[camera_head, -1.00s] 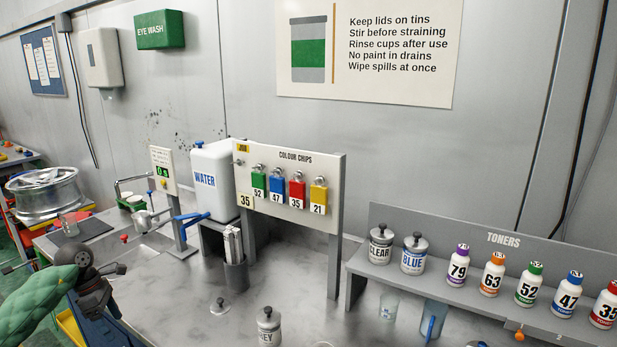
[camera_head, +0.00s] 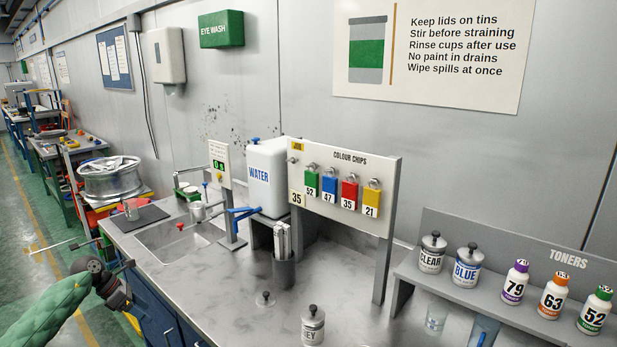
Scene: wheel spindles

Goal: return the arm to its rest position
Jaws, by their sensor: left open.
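My left arm, in a green quilted sleeve, comes in from the lower left of the head view. Its dark gripper (camera_head: 116,267) is open and empty, with thin fingers spread apart. It is in the air beside the left front edge of the grey bench (camera_head: 200,268), near the sink (camera_head: 172,236). My right gripper is out of view.
A wheel rim (camera_head: 110,178) lies beyond the sink. A water container (camera_head: 267,180), colour chips board (camera_head: 345,188), dark holder (camera_head: 284,270) and grey tin (camera_head: 312,325) stand on the bench. The toner shelf (camera_head: 540,318) is at right. Green floor (camera_head: 40,225) lies open at left.

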